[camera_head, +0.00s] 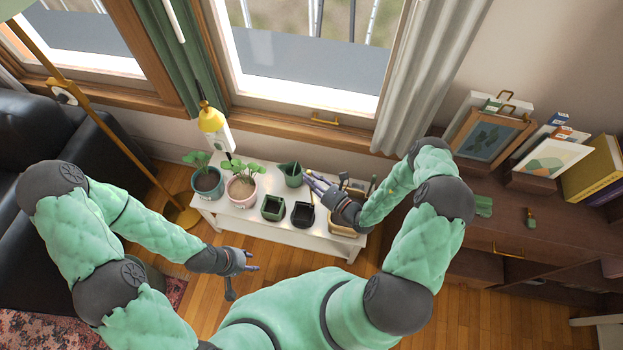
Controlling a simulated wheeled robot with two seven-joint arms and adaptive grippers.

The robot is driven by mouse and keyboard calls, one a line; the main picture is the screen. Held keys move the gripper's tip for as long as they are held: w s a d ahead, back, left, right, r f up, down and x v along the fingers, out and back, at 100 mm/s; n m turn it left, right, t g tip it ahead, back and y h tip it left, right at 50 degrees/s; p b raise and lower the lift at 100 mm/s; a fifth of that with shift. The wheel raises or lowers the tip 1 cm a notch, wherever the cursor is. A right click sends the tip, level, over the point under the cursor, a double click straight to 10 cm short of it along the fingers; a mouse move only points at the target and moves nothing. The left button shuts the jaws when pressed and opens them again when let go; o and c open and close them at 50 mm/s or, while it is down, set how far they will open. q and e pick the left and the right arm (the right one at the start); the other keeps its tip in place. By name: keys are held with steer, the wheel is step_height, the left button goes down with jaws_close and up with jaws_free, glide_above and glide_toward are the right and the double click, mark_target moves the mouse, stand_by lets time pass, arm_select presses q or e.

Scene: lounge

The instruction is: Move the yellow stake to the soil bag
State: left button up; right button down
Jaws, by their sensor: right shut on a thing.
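My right gripper (317,184) is over the white bench, beside the dark green pot (291,175). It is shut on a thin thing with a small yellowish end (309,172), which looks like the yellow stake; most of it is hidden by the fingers. My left gripper (246,275) is open and empty, low in front of the bench and above the wooden floor. I cannot pick out the soil bag with certainty in this view.
A brown cabinet (490,226) is right.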

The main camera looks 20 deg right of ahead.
steer(key=shift+r, duration=0.1)
steer(key=shift+r+p, duration=1.35)
steer(key=shift+r, duration=0.1)
